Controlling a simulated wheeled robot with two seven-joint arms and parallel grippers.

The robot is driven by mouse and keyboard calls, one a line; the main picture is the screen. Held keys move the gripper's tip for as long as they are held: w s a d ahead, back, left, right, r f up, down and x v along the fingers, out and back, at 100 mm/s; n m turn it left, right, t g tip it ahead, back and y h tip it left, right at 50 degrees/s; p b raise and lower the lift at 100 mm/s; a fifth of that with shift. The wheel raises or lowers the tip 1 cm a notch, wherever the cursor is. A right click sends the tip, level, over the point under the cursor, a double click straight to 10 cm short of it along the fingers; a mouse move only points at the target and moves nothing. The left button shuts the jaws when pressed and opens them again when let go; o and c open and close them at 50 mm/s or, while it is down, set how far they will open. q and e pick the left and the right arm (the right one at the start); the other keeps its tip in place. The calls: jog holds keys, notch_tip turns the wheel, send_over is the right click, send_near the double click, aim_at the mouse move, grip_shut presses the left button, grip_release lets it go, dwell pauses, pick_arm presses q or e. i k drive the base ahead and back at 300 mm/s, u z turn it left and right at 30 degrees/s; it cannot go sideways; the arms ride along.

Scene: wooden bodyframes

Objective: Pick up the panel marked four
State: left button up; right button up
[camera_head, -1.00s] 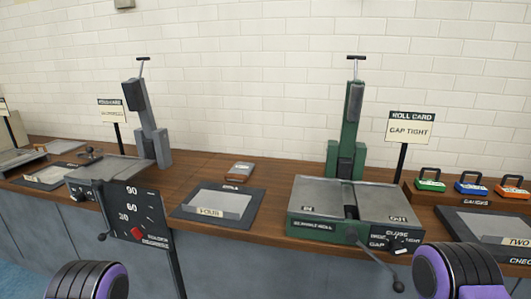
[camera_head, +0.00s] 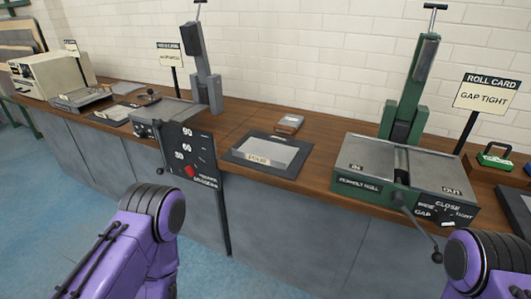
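The panel marked four (camera_head: 271,151) is a flat grey sheet with a pale label at its front edge. It lies on a dark mat (camera_head: 240,155) on the wooden bench, between the grey machine and the green roll machine. Purple and black parts of my two arms show at the bottom left and bottom right. Both grippers are out of view. Nothing touches the panel.
A grey machine (camera_head: 207,72) with a dial plate (camera_head: 187,150) stands left of the panel. A green roll machine (camera_head: 400,175) with a protruding crank (camera_head: 424,238) stands right. A small brown-and-grey block (camera_head: 289,122) lies behind the mat. Blue floor (camera_head: 60,190) is clear at left.

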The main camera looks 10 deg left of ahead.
aim_at(277, 155)
jog(key=z, duration=0.15)
jog(key=k, duration=0.45)
jog(key=u, duration=1.05)
jog(key=i, duration=1.4)
jog(key=z, duration=0.75)
